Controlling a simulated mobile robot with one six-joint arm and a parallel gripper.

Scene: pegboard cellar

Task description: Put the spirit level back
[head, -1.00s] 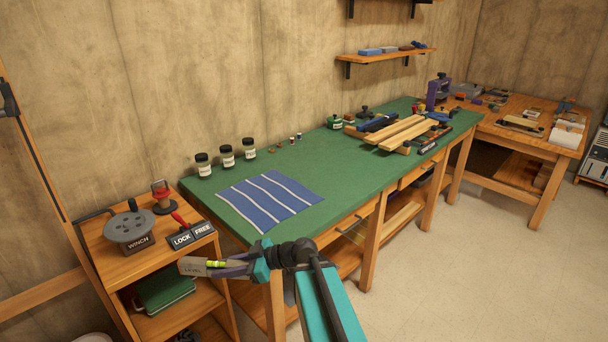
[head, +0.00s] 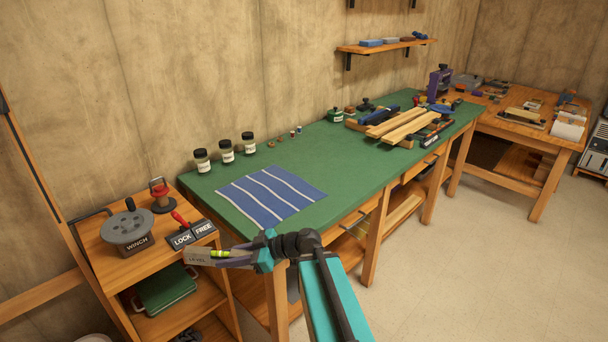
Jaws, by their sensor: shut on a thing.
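The spirit level (head: 199,258) is a small grey bar with a yellow-green vial and the word LEVEL on it. My gripper (head: 226,257) is shut on it. It holds the level in the air, roughly level, in front of the wooden shelf unit (head: 150,262) at the lower left and left of the green bench's near corner. The level's far end overlaps the shelf unit in the picture; I cannot tell whether they touch. No marked place for the level can be made out.
On the shelf unit's top are a winch (head: 129,229) and a LOCK/FREE lever plate (head: 191,236); a green case (head: 166,287) lies below. The green bench (head: 340,185) bears a striped blue cloth (head: 272,195), jars (head: 202,161) and clamped wooden strips (head: 408,125). The floor at right is clear.

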